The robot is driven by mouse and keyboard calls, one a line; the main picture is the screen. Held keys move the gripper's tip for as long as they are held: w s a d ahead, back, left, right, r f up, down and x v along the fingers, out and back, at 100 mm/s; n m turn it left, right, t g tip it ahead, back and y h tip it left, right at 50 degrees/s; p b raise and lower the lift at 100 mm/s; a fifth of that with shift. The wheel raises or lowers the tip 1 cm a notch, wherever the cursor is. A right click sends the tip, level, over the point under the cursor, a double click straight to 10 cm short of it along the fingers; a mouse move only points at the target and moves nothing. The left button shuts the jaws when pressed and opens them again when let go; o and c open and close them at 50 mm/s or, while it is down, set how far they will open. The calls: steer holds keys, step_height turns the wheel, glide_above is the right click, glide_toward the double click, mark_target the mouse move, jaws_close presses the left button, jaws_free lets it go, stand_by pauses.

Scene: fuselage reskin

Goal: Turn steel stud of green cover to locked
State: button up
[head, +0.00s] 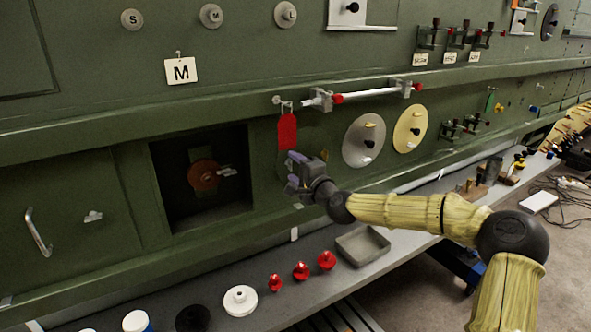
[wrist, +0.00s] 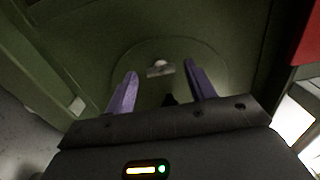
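The green cover (wrist: 135,60) is a round disc set flat on the green wall, seen close in the wrist view. Its steel stud (wrist: 158,69) is a small pale bar, lying roughly level across the picture with a slight tilt. My gripper (wrist: 160,68) is open, its two purple fingers apart on either side of the stud in the picture. I cannot tell whether they reach its depth; no contact shows. In the head view my gripper (head: 292,172) is at the wall, hiding most of the cover and the stud.
A red tag (head: 287,131) hangs just above my gripper. Grey (head: 358,147) and yellow (head: 409,136) discs are to the right, an open recess (head: 170,190) to the left. Below, a shelf (head: 290,308) holds red knobs (head: 301,271) and a grey tray (head: 362,246).

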steer(key=b+v, duration=0.3)
steer(key=v, duration=1.4)
steer(key=shift+s+d+b, duration=0.2)
steer(key=shift+b, duration=0.2)
steer(key=s+a+f+n+g+h, duration=0.1)
steer(key=s+f+n+g, duration=0.15)
steer(key=f, duration=0.45)
steer(key=s+a+f+n+g+h+p, duration=0.1)
steer(key=s+f+n+g+h, duration=0.15)
steer(key=f, duration=0.35)
steer(key=s+a+f+n+g, duration=0.2)
steer(key=f+g, duration=0.1)
steer(key=f, duration=0.4)
steer(key=s+d+n+g+h+p, duration=0.1)
steer(key=s+d+n+g+h, duration=0.3)
steer(key=s+d, duration=1)
steer(key=shift+s+r+n+h, duration=0.35)
steer(key=shift+s+h, duration=0.6)
steer(key=shift+h, duration=0.3)
